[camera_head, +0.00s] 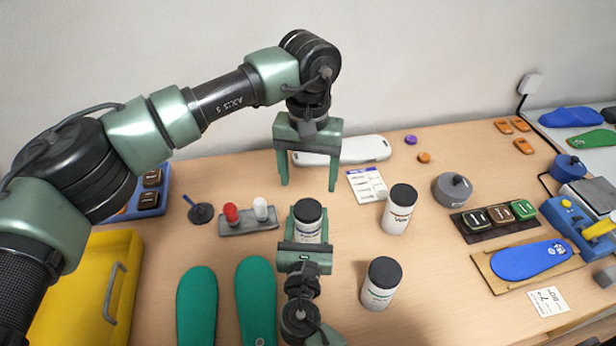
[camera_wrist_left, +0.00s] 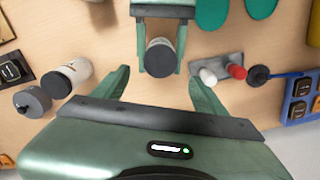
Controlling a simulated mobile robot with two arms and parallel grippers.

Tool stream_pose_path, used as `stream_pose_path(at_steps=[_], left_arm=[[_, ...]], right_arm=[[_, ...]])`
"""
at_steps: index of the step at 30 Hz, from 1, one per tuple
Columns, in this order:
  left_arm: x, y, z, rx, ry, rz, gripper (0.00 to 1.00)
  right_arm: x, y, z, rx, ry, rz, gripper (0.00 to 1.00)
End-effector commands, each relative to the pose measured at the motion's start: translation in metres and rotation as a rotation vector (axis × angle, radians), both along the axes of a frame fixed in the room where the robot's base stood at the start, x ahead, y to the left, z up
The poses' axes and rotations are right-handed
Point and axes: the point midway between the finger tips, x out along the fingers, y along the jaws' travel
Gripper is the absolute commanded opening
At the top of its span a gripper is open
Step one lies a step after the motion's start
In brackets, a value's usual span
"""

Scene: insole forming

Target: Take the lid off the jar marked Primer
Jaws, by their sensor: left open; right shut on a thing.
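My right gripper (camera_head: 308,226) is shut on a white jar (camera_head: 308,236) with a dark grey lid (camera_head: 308,211). The jar stands upright, and its label is too small and partly hidden to read. My left gripper (camera_head: 309,188) is open and empty above and behind that jar, pointing down. In the left wrist view the jar's lid (camera_wrist_left: 160,58) lies between and beyond the open fingers. Two similar dark-lidded jars stand to the right, one farther back (camera_head: 397,212) and one nearer (camera_head: 379,285). I cannot tell which label says Primer.
A holder with a red and a white piece (camera_head: 250,226) is left of the held jar. Green insoles (camera_head: 256,300) and a yellow tray (camera_head: 120,250) lie further left. A grey round pot (camera_head: 452,190) stands right. Bare table (camera_head: 440,290) lies right of the nearer jar.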

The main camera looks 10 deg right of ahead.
Motion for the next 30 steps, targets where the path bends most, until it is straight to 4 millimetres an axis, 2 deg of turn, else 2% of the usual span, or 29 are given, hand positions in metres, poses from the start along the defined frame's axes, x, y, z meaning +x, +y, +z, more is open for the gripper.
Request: stream_pose_path(at_steps=[4,10,14,24,30], left_arm=[[0.000,0.001,0.000,0.001,0.000,-0.215,0.72],[0.000,0.001,-0.002,0.001,0.001,-0.363,0.72],[0.000,0.001,-0.012,0.001,0.003,-0.382,0.72],[0.000,0.001,-0.063,0.001,0.003,-0.379,0.72],[0.000,0.001,-0.079,0.001,0.002,-0.378,0.72]], right_arm=[[0.000,0.000,0.000,0.000,0.000,0.000,0.00],[0.000,0.000,0.000,0.000,0.000,0.000,0.00],[0.000,0.000,0.000,0.000,0.000,0.000,0.00],[0.000,0.000,0.000,0.000,0.000,0.000,0.00],[0.000,0.000,0.000,0.000,0.000,0.000,0.00]])
